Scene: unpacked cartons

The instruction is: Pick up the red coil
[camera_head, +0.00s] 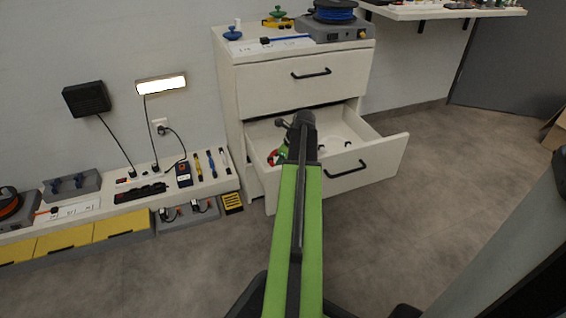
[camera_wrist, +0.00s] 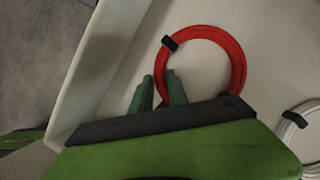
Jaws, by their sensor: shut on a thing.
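The red coil (camera_wrist: 236,62), a ring with black straps, shows in the wrist view in front of my gripper (camera_wrist: 159,79). Its near left side passes between the two green fingers, which are shut on it. The lower part of the ring is hidden behind the right finger and the gripper body. In the head view my gripper (camera_head: 281,152) is inside the open drawer (camera_head: 386,158), at its left. Only a bit of the red coil (camera_head: 272,157) shows there, beside the fingers. The arm hides the rest.
A white coil (camera_wrist: 292,128) lies in the drawer to the right. The drawer's wall (camera_wrist: 112,62) is close on the left. A shut drawer (camera_head: 270,88) is above. A low shelf (camera_head: 222,183) with tools stands left; the floor to the right is clear.

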